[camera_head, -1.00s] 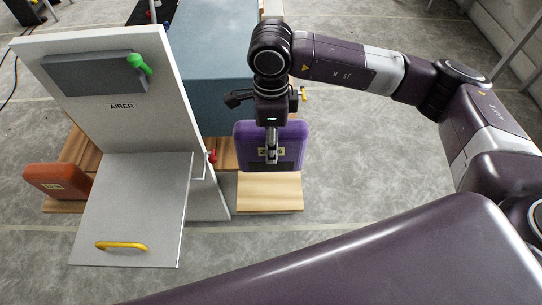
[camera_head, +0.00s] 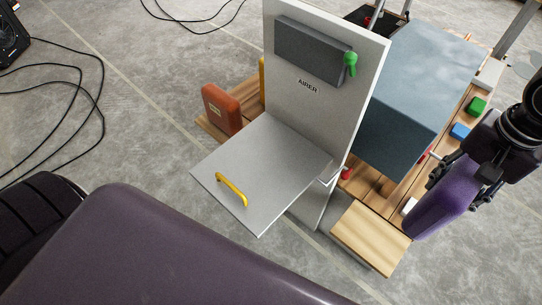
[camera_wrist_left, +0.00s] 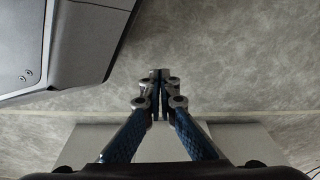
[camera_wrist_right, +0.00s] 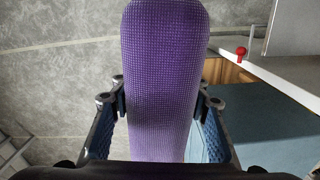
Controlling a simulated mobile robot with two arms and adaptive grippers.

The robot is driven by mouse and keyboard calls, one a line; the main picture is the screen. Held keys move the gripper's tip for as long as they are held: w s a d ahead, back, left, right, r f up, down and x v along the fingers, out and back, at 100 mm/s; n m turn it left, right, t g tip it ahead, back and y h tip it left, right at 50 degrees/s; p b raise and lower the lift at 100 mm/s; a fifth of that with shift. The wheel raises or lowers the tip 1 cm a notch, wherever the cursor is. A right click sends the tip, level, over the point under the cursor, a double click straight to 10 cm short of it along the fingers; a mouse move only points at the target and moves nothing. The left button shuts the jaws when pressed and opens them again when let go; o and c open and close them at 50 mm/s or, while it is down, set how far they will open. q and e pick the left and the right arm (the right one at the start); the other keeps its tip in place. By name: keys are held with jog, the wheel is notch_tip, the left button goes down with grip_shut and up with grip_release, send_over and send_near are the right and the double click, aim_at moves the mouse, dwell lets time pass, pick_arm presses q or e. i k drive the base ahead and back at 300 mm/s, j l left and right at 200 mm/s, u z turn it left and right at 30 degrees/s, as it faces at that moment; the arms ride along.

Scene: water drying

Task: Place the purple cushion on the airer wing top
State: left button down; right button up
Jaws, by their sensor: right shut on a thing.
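The purple cushion (camera_head: 440,203) is held by my right gripper (camera_head: 447,170) at the right of the head view, beside the wooden plank's end. In the right wrist view the cushion (camera_wrist_right: 163,80) stands between both fingers, gripped across its thickness. The airer is a grey upright panel with a label, and its flat wing (camera_head: 275,165) juts out with a yellow handle (camera_head: 231,189) on top. The wing top is bare apart from the handle. My left gripper (camera_wrist_left: 160,78) shows only in the left wrist view, with its fingertips together and nothing between them.
An orange cushion (camera_head: 221,110) stands on the wooden base left of the panel. A blue-grey block (camera_head: 415,90) stands behind the panel. A red knob (camera_head: 346,174) sits near the wing's hinge. A pale wooden board (camera_head: 371,237) lies low. Cables cross the floor at left.

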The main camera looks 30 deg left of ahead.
aim_at(277, 151)
jog(key=k+j, duration=0.1)
jog(key=j, duration=0.55)
jog(key=k+j, duration=0.1)
jog(key=j, duration=0.6)
